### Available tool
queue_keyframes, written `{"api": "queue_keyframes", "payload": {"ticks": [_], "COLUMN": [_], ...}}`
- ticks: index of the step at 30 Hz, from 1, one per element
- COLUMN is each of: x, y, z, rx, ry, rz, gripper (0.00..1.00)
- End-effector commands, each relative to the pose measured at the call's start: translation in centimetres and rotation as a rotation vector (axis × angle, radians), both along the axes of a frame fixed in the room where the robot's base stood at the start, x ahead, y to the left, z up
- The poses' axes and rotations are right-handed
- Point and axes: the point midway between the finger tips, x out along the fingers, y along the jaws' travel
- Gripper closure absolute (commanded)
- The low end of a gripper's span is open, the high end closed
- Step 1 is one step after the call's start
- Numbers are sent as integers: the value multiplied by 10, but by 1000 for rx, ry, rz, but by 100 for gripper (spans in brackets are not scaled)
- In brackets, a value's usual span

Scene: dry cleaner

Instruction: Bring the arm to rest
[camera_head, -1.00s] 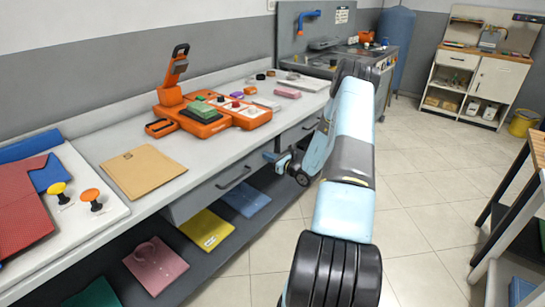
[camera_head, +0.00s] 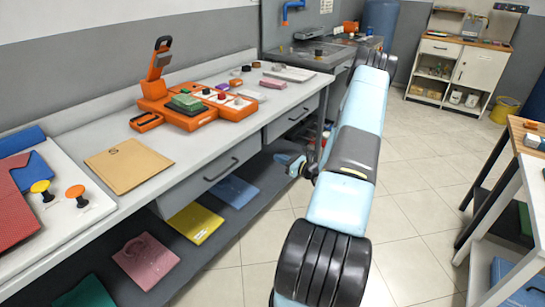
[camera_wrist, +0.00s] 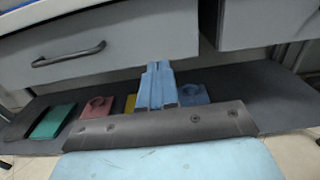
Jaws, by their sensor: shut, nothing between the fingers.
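My gripper (camera_head: 290,162) is at the end of my light-blue and black arm, in front of the bench's drawers in the head view. In the wrist view my gripper (camera_wrist: 158,84) points toward the lower shelf, with its light-blue fingers together and nothing between them. It hangs apart from the drawer fronts as far as I can tell. My arm runs from the bottom of the head view up to the right and folds back down to the gripper.
The bench (camera_head: 205,150) on the left holds an orange device (camera_head: 190,110) and a brown envelope (camera_head: 128,165). A drawer (camera_head: 215,175) is closed. Colored pads, including a yellow one (camera_head: 195,223), lie on the lower shelf. A wooden-topped table (camera_head: 522,135) stands at right. The tiled floor between is clear.

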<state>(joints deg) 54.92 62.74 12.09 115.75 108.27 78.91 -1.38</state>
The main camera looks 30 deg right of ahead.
Motion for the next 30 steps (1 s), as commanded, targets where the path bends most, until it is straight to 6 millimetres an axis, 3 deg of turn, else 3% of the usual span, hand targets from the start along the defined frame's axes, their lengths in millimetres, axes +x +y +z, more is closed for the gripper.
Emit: {"api": "queue_keyframes", "payload": {"ticks": [9, 14, 21, 30], "x": [-6, -1, 3, -16], "y": [-2, 14, 73, 148], "z": [2, 25, 93, 167], "rx": [-3, -51, -215, -449], "ry": [-1, -11, -40, -75], "rz": [4, 76, 318, 614], "gripper": [100, 100, 100, 100]}}
